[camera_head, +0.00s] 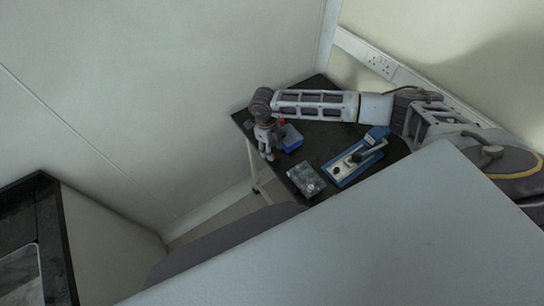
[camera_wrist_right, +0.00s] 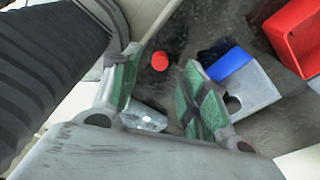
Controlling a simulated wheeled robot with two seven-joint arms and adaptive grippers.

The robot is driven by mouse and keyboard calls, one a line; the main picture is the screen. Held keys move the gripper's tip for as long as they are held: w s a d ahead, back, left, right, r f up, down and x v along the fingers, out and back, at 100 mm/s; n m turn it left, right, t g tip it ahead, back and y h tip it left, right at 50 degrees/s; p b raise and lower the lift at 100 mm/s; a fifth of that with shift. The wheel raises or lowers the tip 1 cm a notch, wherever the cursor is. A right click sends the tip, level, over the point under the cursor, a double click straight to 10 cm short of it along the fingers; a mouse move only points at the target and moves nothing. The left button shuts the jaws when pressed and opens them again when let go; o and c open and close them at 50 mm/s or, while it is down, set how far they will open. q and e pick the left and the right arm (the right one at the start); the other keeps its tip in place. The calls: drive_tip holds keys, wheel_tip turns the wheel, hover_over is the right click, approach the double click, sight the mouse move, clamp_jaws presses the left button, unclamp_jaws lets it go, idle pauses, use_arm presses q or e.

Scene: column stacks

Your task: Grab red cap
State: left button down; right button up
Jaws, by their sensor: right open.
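The red cap (camera_wrist_right: 160,61) is a small round red disc in the right wrist view, just past the fingertips and between their lines. My right gripper (camera_wrist_right: 160,90) is open, with green-padded fingers apart and nothing clasped. In the head view my right gripper (camera_head: 266,149) hangs over the left part of the dark table. A small red patch (camera_head: 281,121) shows beside it there; I cannot tell whether it is the cap or a red container. My left gripper is not in view.
A red open container (camera_wrist_right: 286,38) and a blue-and-grey block (camera_wrist_right: 250,88) lie right of the cap. A clear shiny object (camera_wrist_right: 143,117) is between the fingers' lower parts. A blue tool (camera_head: 345,171) and a grey box (camera_head: 306,179) are on the dark table (camera_head: 325,146).

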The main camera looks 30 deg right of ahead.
drive_tip(key=shift+s+f+p, duration=0.1)
drive_tip(key=shift+f+p, duration=0.25)
drive_tip(key=shift+f, duration=1.45)
drive_tip(key=c, duration=0.8)
